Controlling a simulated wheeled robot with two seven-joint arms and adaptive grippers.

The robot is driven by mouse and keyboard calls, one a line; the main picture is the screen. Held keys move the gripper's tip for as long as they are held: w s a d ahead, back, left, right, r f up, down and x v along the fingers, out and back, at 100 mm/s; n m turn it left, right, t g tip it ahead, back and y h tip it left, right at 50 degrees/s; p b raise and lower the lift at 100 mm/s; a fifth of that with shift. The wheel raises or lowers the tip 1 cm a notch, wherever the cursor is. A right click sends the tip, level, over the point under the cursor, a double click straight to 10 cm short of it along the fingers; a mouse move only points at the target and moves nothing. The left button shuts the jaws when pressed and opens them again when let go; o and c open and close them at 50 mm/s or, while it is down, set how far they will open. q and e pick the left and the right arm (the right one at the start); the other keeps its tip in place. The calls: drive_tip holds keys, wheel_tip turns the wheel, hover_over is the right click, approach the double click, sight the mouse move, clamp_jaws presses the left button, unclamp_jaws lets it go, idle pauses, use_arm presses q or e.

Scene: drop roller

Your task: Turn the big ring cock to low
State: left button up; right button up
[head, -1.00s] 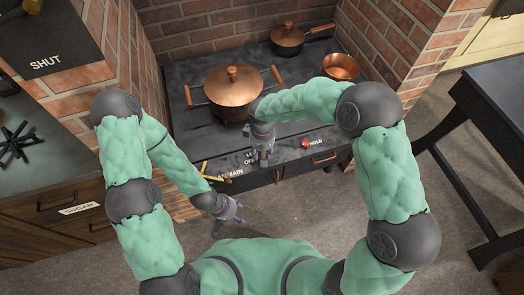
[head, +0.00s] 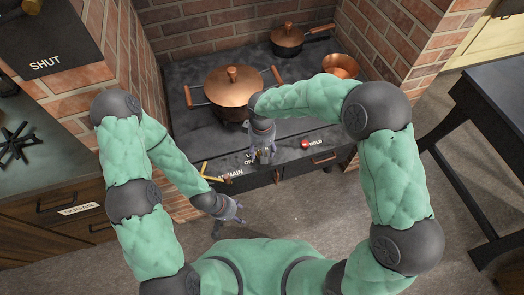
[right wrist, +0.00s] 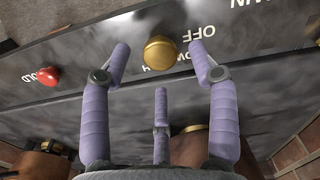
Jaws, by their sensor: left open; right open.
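A round brass knob (right wrist: 160,52) sits on the dark front panel in the right wrist view. The word OFF stands beside it; another word is partly hidden behind it. I take it to be the big ring cock, and its exact setting is unclear. My right gripper (head: 263,155) is open at the panel's front, and in the head view it hides the knob. In the right wrist view its fingers (right wrist: 160,60) stand on both sides of the knob, with gaps showing. My left gripper (head: 233,212) is open and empty, low in front of the panel.
A red knob (head: 305,143) marked HOLD sits right of my right gripper. A brass lever (head: 211,178) near the MAIN label is at the left. A large copper pot (head: 230,88), a smaller pan (head: 288,40) and a copper bowl (head: 341,66) stand on the stove top.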

wheel_tip(320, 180, up, 10)
drive_tip(key=shift+f, duration=0.2)
idle(0.6)
